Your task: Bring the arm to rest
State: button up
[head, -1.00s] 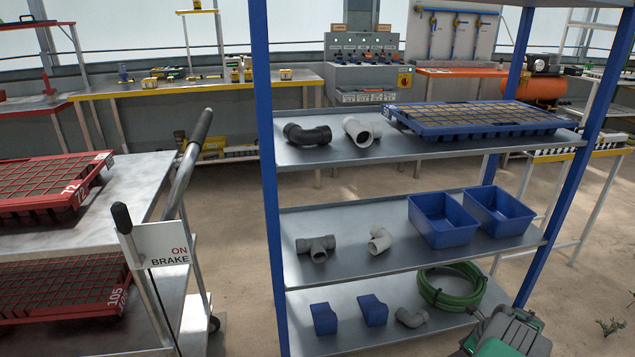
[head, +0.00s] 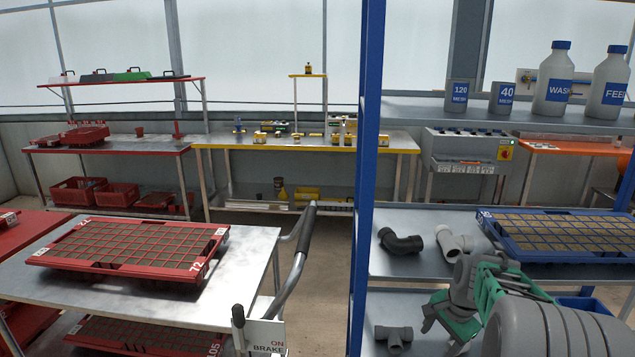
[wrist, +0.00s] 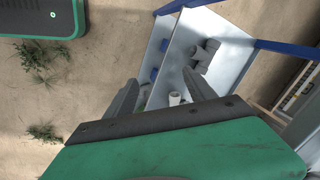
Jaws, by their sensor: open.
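My gripper (wrist: 160,80) is open in the wrist view, its two dark fingers apart with nothing held between them. It points down beside the blue-posted shelf rack, above the shelf level. In the head view my arm reaches in from the lower right, in front of the rack, with its green and grey links bent. A grey tee fitting (wrist: 205,54) and a pale pipe fitting (wrist: 175,98) lie on a shelf beyond the fingers, apart from them. The tee also shows in the head view (head: 394,338).
A dark elbow (head: 401,242), a pale fitting (head: 450,242) and a blue seed tray (head: 490,216) lie on the rack's middle shelf. Bottles (head: 556,80) stand above. A red tray (head: 40,260) sits on the trolley at left. The rack's blue post (head: 368,150) stands near my arm.

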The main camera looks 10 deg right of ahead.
jog(key=s+a+r+n+p, duration=0.6)
jog(key=s+a+r, duration=0.2)
jog(key=a+r, duration=0.2)
jog(key=s+a+r+n+p, duration=0.6)
jog(key=s+a+r+n, duration=0.1)
jog(key=a+r, duration=0.3)
jog(key=shift+s+a+r+p, duration=0.2)
jog(key=shift+s+a+p, duration=0.15)
jog(key=shift+a, duration=0.05)
